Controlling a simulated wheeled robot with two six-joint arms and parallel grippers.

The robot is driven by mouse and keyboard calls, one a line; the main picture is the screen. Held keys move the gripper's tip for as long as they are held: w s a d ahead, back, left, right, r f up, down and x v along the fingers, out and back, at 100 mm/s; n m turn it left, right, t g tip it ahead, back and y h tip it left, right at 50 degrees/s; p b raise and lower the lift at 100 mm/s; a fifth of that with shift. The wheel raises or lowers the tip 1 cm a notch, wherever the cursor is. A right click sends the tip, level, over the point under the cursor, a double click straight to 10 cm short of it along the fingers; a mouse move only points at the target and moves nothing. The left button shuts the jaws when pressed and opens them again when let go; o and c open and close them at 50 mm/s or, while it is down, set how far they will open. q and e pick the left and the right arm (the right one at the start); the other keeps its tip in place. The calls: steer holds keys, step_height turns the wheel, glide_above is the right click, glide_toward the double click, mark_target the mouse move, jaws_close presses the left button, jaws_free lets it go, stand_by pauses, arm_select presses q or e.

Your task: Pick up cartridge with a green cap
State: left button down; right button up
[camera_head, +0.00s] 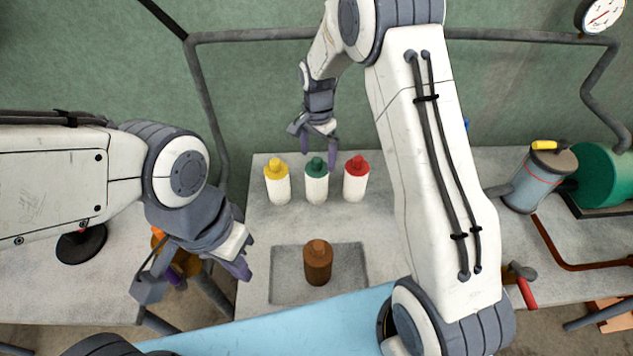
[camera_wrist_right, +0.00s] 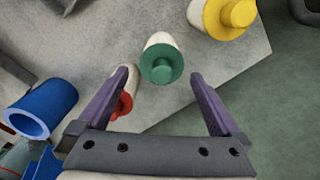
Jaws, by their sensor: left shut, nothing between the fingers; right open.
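The cartridge with a green cap (camera_head: 316,184) stands upright on the table between the other two capped cartridges. In the right wrist view its green cap (camera_wrist_right: 160,64) shows just ahead of the fingertips, near the middle of the gap. My right gripper (camera_head: 319,150) is open and empty, pointing down above and slightly behind the green cap. The yellow-capped cartridge (camera_head: 277,182) is to its left and the red-capped one (camera_head: 355,179) to its right. In the wrist view my right gripper's left finger partly covers the red-capped cartridge. My left gripper (camera_head: 205,279) is shut and empty at the left.
A grey canister (camera_head: 540,178) and a green drum (camera_head: 606,176) are at the right. A blue cylinder (camera_wrist_right: 42,107) lies left in the wrist view. Table between cartridges and mat is clear.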

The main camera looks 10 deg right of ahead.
mark_target(317, 171)
steer(key=shift+w+f+p, duration=0.15)
steer(key=shift+f+p, duration=0.5)
steer(key=shift+f, duration=2.9)
steer(key=c, duration=1.4)
steer(key=shift+r, duration=0.1)
